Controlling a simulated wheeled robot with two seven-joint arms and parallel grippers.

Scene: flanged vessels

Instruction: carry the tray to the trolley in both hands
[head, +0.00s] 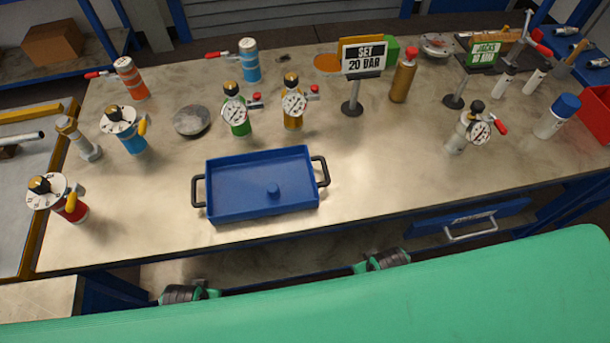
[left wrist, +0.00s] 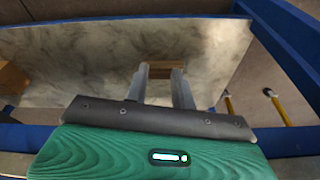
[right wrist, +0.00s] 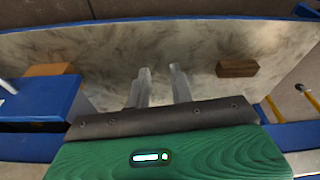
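The blue tray (head: 235,190) sits flat on the bench top near its front edge, with a black handle at each short end. A small blue knob-like piece (head: 273,190) stands inside it. My left gripper (left wrist: 160,73) and right gripper (right wrist: 159,75) show in their wrist views with fingers apart and empty. In the head view, dark and green parts of my arms show below the bench's front edge, apart from the tray. A grey-topped surface with yellow-orange edges (head: 25,225) stands left of the bench; I cannot tell whether it is the trolley.
Gauged vessels stand behind and left of the tray, including a green one (head: 239,127) and a red one (head: 76,212). A grey disc (head: 192,120) lies behind it. The bench top (head: 400,185) right of the tray is clear. Wooden blocks (right wrist: 237,68) show in the wrist views.

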